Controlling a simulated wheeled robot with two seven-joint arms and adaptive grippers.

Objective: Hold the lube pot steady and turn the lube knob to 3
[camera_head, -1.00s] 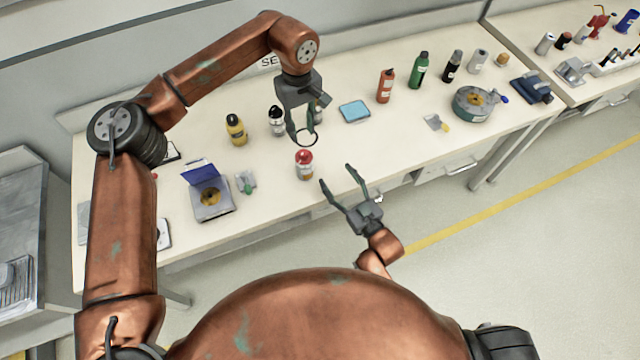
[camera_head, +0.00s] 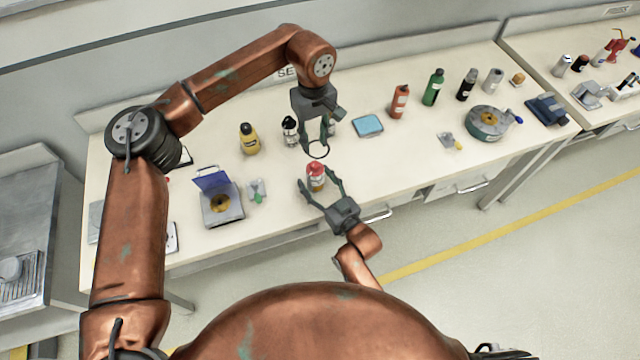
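The small pot with a red top (camera_head: 316,178), which looks like the lube pot, stands upright near the table's front edge. My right gripper (camera_head: 317,178) reaches in from the front with its fingers spread, one on each side of the pot. I see no clear contact between fingers and pot. My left gripper (camera_head: 317,142) points down just behind and above the red top. Its fingers are apart and nothing shows between them; a dark ring shape shows at its tips. The knob's markings are too small to read.
A box with a blue lid (camera_head: 221,203) lies farther left. A blue pad (camera_head: 368,126) and an orange bottle (camera_head: 399,102) are to the right. The white table (camera_head: 390,165) is clear right of the pot.

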